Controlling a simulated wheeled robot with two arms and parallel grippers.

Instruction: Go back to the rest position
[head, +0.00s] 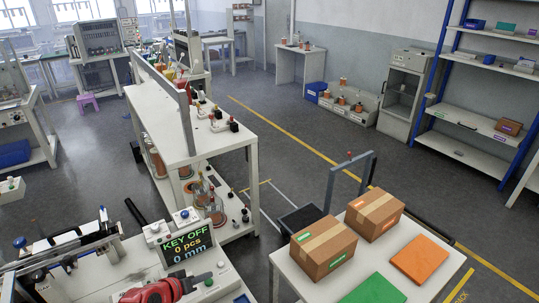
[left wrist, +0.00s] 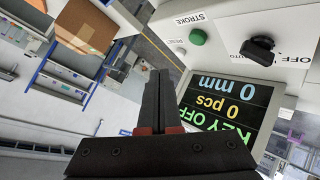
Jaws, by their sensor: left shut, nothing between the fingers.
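My left gripper (head: 205,278) is low in the head view, in front of the machine with the display (head: 188,244). Its red and dark body lies at the bottom edge. In the left wrist view its two dark fingers (left wrist: 158,75) are together, with nothing between them. The display (left wrist: 228,105) shows upside down beside the fingers and reads "KEY OFF, 0 pcs, 0 mm". A gap between the gripper and the machine is hard to judge. My right gripper is not in view.
Two cardboard boxes (head: 323,247) (head: 374,213), an orange sheet (head: 420,258) and a green sheet (head: 373,291) lie on a white table at right. A white workbench (head: 160,115) with bottles stands beyond the machine. Blue-framed shelves (head: 470,120) stand at far right.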

